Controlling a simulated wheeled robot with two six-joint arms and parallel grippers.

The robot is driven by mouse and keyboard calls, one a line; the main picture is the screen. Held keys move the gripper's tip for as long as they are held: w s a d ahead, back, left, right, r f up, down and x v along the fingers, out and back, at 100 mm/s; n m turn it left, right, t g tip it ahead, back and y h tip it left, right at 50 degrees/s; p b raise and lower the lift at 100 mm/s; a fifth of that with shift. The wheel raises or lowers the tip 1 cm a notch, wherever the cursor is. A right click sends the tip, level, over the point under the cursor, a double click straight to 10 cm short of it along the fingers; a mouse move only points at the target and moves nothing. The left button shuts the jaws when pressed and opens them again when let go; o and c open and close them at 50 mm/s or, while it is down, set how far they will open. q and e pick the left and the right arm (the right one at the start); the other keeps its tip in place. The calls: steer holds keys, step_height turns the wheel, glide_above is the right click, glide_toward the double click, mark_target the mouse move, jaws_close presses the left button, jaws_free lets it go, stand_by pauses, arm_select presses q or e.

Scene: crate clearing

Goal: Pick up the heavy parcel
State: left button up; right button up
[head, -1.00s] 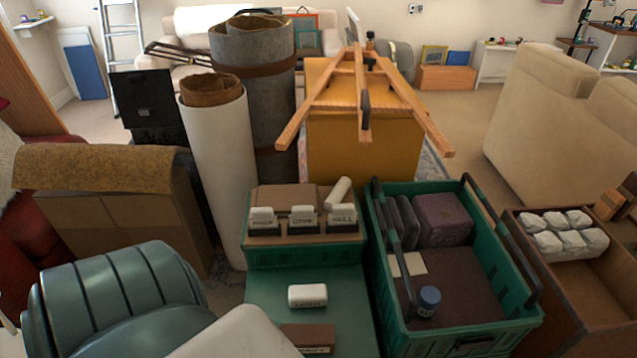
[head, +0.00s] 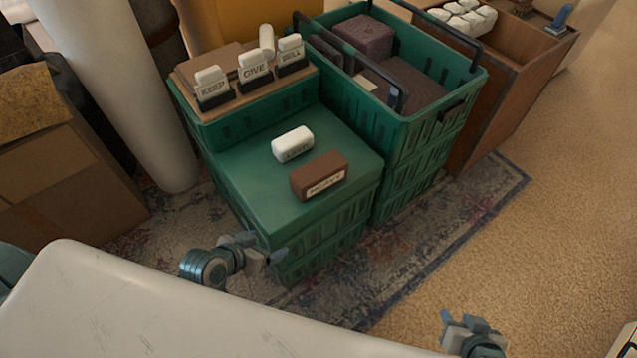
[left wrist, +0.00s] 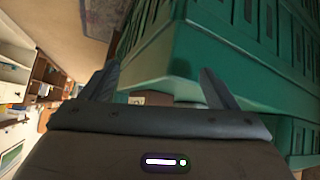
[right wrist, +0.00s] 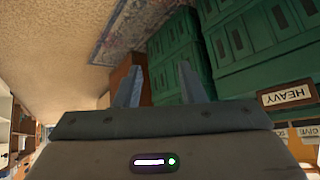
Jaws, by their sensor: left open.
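The heavy parcel is a small brown block (head: 318,176) with a HEAVY label. It lies on the flat green lid (head: 235,170) of a stacked crate in the head view. Its label also shows at the right edge of the right wrist view (right wrist: 288,95). My left gripper (head: 262,248) is open and empty, just in front of the crate's near left corner, apart from the parcel. The left wrist view shows green crate wall (left wrist: 190,50) beyond its fingers. My right gripper (head: 462,320) is apart from the parcel, low at the right; its fingers stand apart with nothing between them.
A white block (head: 292,144) lies behind the parcel. Cards reading KEEP, GIVE and SELL (head: 254,67) stand at the back. An open green crate (head: 428,120) with tall handles is to the right, beside a brown wooden box (head: 500,110). Carpet (head: 560,220) is clear at the right.

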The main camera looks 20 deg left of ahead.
arm_select(q)
step_height(320, 180, up, 4)
steer(key=w+d+r+m+h+b, duration=0.1)
steer(key=w+d+m+h, duration=0.1)
steer(key=w, duration=0.1)
steer(key=m+t+h, duration=0.2)
steer(key=m+h, duration=0.1)
glide_toward(309, 173)
steer(key=shift+a+f, duration=0.15)
steer(key=shift+f, duration=0.55)
steer(key=shift+w, duration=0.35)
steer(key=x, duration=0.5)
steer(key=shift+s+d, duration=0.1)
steer(key=shift+d, duration=0.15)
steer(key=x, duration=0.5)
steer(key=shift+d+r, duration=0.25)
steer(key=c, duration=1.3)
steer(key=shift+r, duration=0.1)
steer(key=shift+c, duration=1.1)
arm_select(e)
steer(key=shift+t, duration=0.3)
steer(key=r, duration=0.4)
steer(key=shift+s+a+r, duration=0.2)
steer(key=shift+a+r, duration=0.15)
steer(key=shift+a, duration=0.05)
arm_select(q)
steer(key=shift+r, duration=0.15)
arm_select(e)
steer(key=shift+s, duration=0.1)
